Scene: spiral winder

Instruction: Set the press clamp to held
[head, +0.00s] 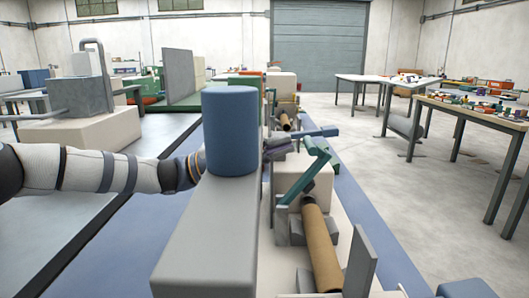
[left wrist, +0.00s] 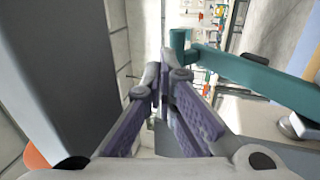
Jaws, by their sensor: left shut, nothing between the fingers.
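The press clamp shows in the head view as a green jointed lever (head: 314,160) on a cream block, right of the blue cylinder. A blue handle-like bar (head: 318,132) extends beside its top end. My left gripper (head: 284,146) reaches in behind the blue cylinder, close to the left of the lever; the cylinder hides part of its wrist. In the left wrist view, the purple-padded fingers (left wrist: 165,68) are together with nothing between them. A teal bar (left wrist: 255,78) there runs just right of the fingertips. I cannot tell whether they touch. My right gripper is not in view.
A blue cylinder (head: 231,132) stands on a long grey beam (head: 210,235) in front of my left wrist. A brown tube (head: 321,245) lies below the clamp, near an upright grey plate (head: 361,262). Worktables (head: 470,108) stand to the right across open floor.

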